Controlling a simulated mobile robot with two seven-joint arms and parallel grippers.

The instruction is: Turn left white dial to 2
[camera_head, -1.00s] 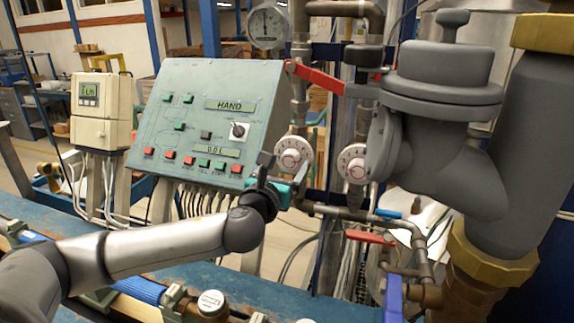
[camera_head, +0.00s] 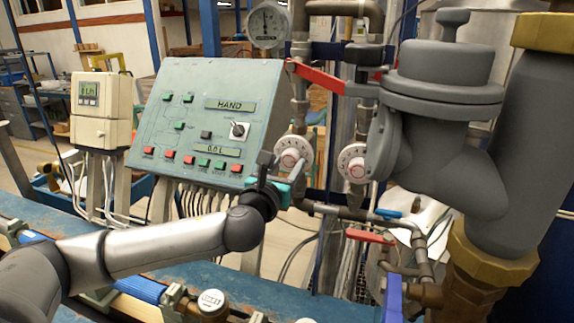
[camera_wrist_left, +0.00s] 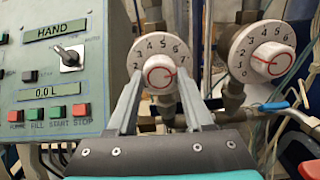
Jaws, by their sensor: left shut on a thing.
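The left white dial (camera_head: 292,150) has a red-ringed knob and stands right of the green control panel. In the left wrist view the left white dial (camera_wrist_left: 158,48) shows numbers from 2 to 7 around its upper rim, and a red line on its knob points roughly right. My left gripper (camera_wrist_left: 160,77) has its two grey fingers on either side of this knob and is shut on it. In the head view my left gripper (camera_head: 281,168) reaches the dial from below left, and its fingers partly cover the dial's lower edge. My right gripper is not in view.
A second white dial (camera_head: 353,162) stands close to the right. The control panel (camera_head: 205,120) with buttons is close on the left. A red lever (camera_head: 318,77) is above. Pipes (camera_head: 345,212) run below, and a large grey valve (camera_head: 440,110) fills the right.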

